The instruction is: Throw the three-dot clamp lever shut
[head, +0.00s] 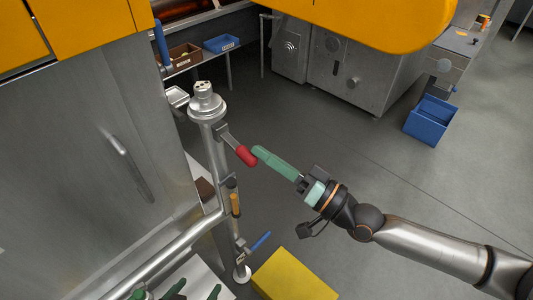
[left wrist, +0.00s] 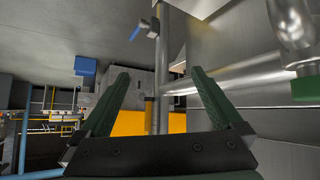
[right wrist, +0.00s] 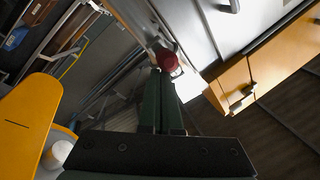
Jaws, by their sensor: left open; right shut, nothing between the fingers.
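A lever with a red grip (head: 245,156) sticks out from a steel vertical pipe (head: 213,150), just below its round capped top (head: 206,100). I cannot make out any dot marks on it. My right gripper (head: 256,150) is shut and empty, its green fingertips right beside the end of the red grip; contact is unclear. In the right wrist view the red grip (right wrist: 167,60) shows end-on just beyond the shut fingertips (right wrist: 160,74). My left gripper (head: 196,290) is at the bottom edge of the head view; the left wrist view shows its fingers (left wrist: 160,72) spread and empty.
Lower on the pipework are an orange handle (head: 235,204) and a blue lever (head: 261,241). A yellow box (head: 292,276) stands on the floor below. A large steel cabinet (head: 100,140) fills the left.

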